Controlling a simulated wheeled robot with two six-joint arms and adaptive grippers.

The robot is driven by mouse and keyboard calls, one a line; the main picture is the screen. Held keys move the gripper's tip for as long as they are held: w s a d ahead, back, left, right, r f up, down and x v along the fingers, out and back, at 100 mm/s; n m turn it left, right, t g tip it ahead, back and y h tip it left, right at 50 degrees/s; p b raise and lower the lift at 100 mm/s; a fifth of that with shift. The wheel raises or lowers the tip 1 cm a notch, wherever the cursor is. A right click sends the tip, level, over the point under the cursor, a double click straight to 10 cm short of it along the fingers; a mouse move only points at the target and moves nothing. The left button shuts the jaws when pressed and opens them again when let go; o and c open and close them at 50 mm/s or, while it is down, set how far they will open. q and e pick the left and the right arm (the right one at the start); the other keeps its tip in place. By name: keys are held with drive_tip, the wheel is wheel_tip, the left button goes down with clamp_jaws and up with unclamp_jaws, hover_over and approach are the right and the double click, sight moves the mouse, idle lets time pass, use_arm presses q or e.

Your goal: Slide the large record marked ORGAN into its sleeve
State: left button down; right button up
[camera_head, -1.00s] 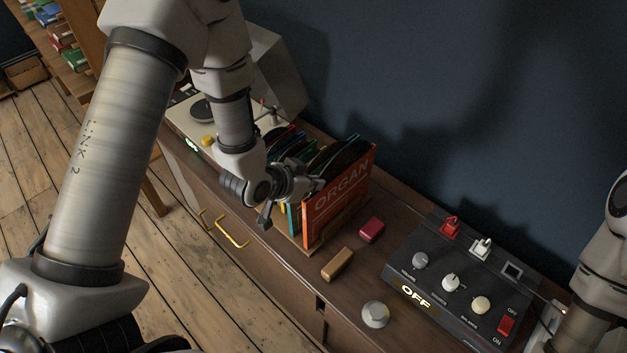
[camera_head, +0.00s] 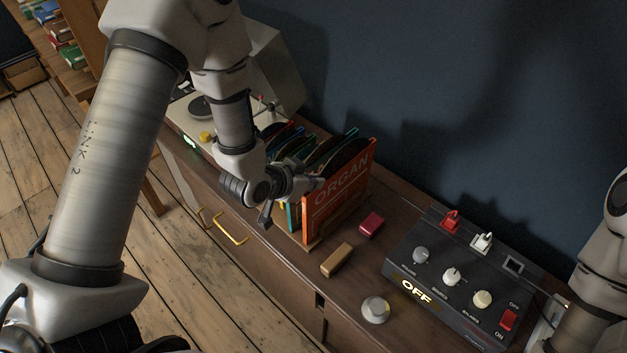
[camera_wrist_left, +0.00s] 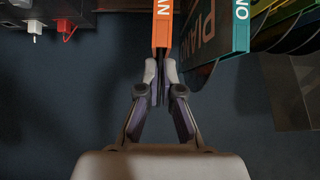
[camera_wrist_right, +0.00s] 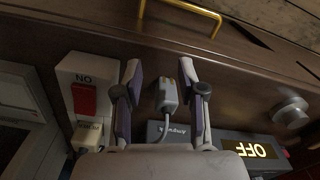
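The orange ORGAN sleeve (camera_head: 341,190) stands upright at the front of a row of sleeves on the wooden cabinet. A black record (camera_head: 350,152) shows behind its top edge. My left gripper (camera_head: 312,184) is at the sleeve's left side edge. In the left wrist view, the left fingertips (camera_wrist_left: 161,82) are close together just below the orange sleeve (camera_wrist_left: 163,25), with a thin dark edge between them that looks like the record. How far the record is inside the sleeve is hidden. In the right wrist view, my right gripper (camera_wrist_right: 160,75) is open around a grey plug, apart from it.
A teal PIANO sleeve (camera_wrist_left: 222,35) and other sleeves stand beside the orange one. A red block (camera_head: 371,224), a brown block (camera_head: 337,260) and a round knob (camera_head: 376,309) lie in front. A black control box (camera_head: 455,275) reading OFF stands right. The grey plug (camera_wrist_right: 166,96) trails a cable.

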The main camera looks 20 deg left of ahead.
use_arm(q)
drive_tip(key=c, duration=1.2)
unclamp_jaws()
drive_tip(key=shift+s+f, duration=0.45)
drive_tip(key=shift+f, duration=0.2)
drive_tip(key=shift+c, duration=0.2)
drive_tip(key=shift+r, duration=0.1)
drive_tip(key=shift+w+r, duration=0.15)
drive_tip(key=shift+r, duration=0.15)
wheel_tip(320, 180, up, 10)
drive_tip(key=shift+w+r, duration=0.15)
drive_tip(key=shift+w, duration=0.2)
drive_tip(key=shift+s, duration=0.1)
